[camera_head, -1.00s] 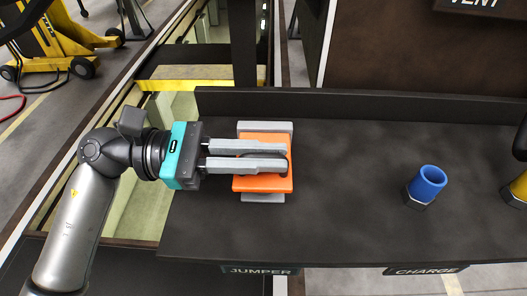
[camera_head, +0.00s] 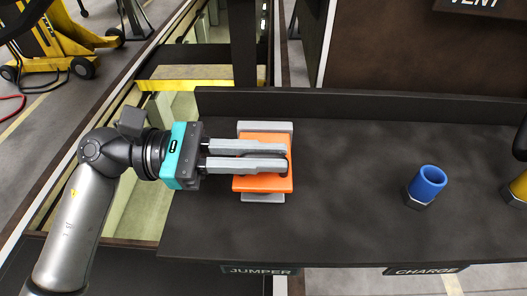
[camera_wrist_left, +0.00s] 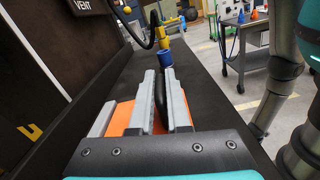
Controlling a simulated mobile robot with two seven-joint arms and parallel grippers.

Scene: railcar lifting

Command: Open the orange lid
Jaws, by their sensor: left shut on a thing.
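The orange lid (camera_head: 262,184) lies closed-looking on a grey base (camera_head: 264,127) at the left end of the dark bench. My left gripper (camera_head: 287,157) reaches over it from the left. Its two grey fingers are shut on a dark handle on the lid; the fingers cover much of the handle and lid. In the left wrist view, the dark handle (camera_wrist_left: 160,101) sits between the fingers, and orange lid (camera_wrist_left: 122,119) shows beside them. My right gripper is not in view.
A blue cylinder (camera_head: 428,182) stands on a dark nut-like base to the right. A yellow part (camera_head: 519,188) is at the right edge. The bench (camera_head: 345,190) between lid and cylinder is clear. A raised ledge (camera_head: 360,105) runs along its back. JUMPER (camera_head: 260,270) and CHARGE (camera_head: 425,270) labels are in front.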

